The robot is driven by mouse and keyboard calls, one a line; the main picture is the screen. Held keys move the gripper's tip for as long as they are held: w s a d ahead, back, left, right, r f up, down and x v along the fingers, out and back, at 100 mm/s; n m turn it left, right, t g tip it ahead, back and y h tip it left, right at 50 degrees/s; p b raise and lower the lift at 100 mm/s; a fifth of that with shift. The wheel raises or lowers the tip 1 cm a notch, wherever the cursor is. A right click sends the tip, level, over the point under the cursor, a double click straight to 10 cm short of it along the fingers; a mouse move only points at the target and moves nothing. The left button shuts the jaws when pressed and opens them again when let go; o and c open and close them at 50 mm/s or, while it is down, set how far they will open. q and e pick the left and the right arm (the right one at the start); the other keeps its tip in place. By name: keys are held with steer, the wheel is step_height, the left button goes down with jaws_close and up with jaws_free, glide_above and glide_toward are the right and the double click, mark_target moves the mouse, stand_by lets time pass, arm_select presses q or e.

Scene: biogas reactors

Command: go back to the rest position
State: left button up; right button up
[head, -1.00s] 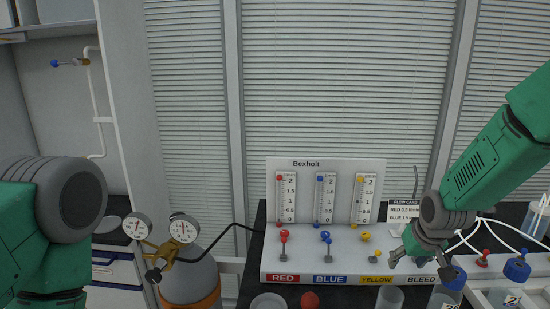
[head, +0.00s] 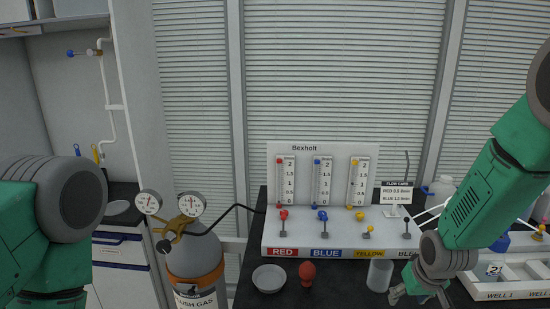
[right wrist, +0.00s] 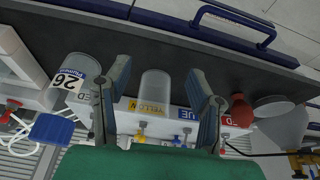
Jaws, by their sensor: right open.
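My right gripper (head: 420,294) is low at the right of the bench in the head view, in front of the BLEED end of the gas panel (head: 318,205). In the right wrist view its two fingers (right wrist: 160,90) are spread apart with nothing held between them. A clear cup (right wrist: 154,92) shows in the space beyond the fingers; it stands in front of the YELLOW label in the head view (head: 379,275). My left arm enters at the left edge of the head view, but its gripper is outside the picture.
A flush gas cylinder (head: 196,272) with two gauges stands left of the dark bench. A white dish (head: 269,278) and a red bulb (head: 307,272) stand before the panel. A white rack with wells (head: 510,283) is at right. A labelled container (right wrist: 75,80) sits near one finger.

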steer(key=s+a+f+g+b, duration=0.2)
steer(key=s+f+b, duration=0.4)
steer(key=s+f, duration=1.1)
steer(key=s+f+b, duration=0.2)
steer(key=s+f, duration=0.1)
steer(key=s, duration=0.5)
steer(key=s+f+g+b, duration=0.1)
steer(key=s+f+b, duration=0.2)
steer(key=s, duration=0.6)
steer(key=shift+a+f+n, duration=0.3)
steer(key=shift+f+n, duration=0.1)
steer(key=shift+f, duration=0.4)
